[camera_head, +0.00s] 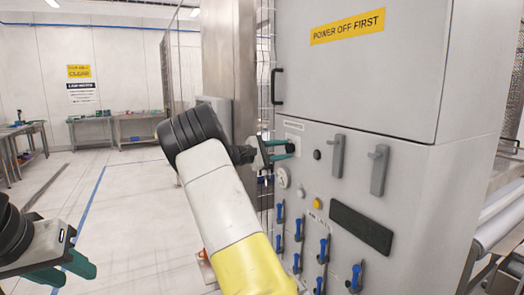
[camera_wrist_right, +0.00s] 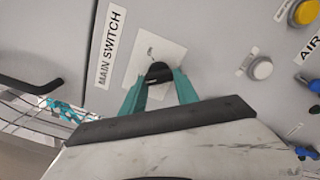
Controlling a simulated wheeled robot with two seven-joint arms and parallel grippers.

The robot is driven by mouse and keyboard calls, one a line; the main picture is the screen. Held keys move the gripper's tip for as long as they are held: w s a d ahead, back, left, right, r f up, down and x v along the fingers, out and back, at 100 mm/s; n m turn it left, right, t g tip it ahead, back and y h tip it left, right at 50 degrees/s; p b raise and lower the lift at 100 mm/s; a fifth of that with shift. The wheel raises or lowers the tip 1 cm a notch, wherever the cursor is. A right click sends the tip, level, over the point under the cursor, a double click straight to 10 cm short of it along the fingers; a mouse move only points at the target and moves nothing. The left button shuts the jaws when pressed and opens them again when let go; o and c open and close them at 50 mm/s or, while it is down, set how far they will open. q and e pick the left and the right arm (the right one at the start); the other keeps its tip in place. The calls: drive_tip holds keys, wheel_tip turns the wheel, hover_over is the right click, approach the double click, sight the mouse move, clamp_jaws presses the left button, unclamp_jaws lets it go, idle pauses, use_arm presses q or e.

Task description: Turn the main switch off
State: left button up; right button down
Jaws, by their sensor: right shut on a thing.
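The main switch is a black knob (camera_wrist_right: 159,72) on a pale square plate (camera_wrist_right: 152,50), beside a label reading MAIN SWITCH (camera_wrist_right: 113,45) in the right wrist view. My right gripper (camera_head: 286,147) reaches the grey cabinet's front in the head view. In the right wrist view its teal fingers (camera_wrist_right: 160,88) are closed on the two sides of the knob. The fingers hide part of the knob, and its exact turn angle is hard to tell. My left gripper (camera_head: 75,268) is at the lower left in the head view, away from the cabinet, with teal fingers; its opening is unclear.
The grey cabinet (camera_head: 400,70) carries a yellow POWER OFF FIRST sign (camera_head: 348,27), a black door handle (camera_head: 276,87), grey levers (camera_head: 337,155), a yellow button (camera_head: 317,203) and several blue valves (camera_head: 324,249) below. Open floor (camera_head: 130,230) lies to the left.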

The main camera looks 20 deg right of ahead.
drive_tip(key=shift+f+n, duration=0.1)
drive_tip(key=shift+n, duration=0.8)
drive_tip(key=c, duration=0.9)
unclamp_jaws()
drive_tip(key=a, duration=0.8)
drive_tip(key=shift+s, duration=0.35)
drive_tip(key=shift+d, duration=0.1)
